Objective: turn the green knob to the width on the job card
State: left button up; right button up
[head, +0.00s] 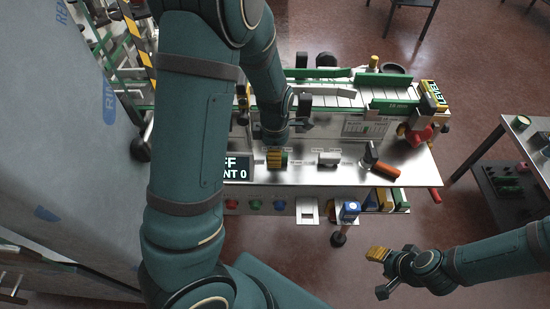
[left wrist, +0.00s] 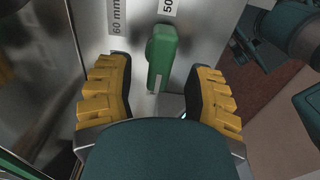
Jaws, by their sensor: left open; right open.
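The green knob (left wrist: 161,55) is a long green handle on a grey metal panel in the left wrist view. A "60 mm" label (left wrist: 118,17) is at its upper left, and a label starting "50" (left wrist: 168,8), cut off by the frame, is above it. My left gripper (left wrist: 158,92) is open, with a yellow-padded finger on either side of the knob's lower end and gaps between. In the head view my left gripper (head: 276,158) is low over the machine's front panel. My right gripper (head: 379,254) is open and empty over the floor. I cannot make out the job card.
A partly hidden display (head: 237,168) is left of my left gripper. An orange-handled tool (head: 384,169) lies on the bench at right. A large wrapped block (head: 70,140) fills the left.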

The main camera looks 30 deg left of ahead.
pick_arm(q)
jog(key=shift+f, duration=1.1)
grip_shut()
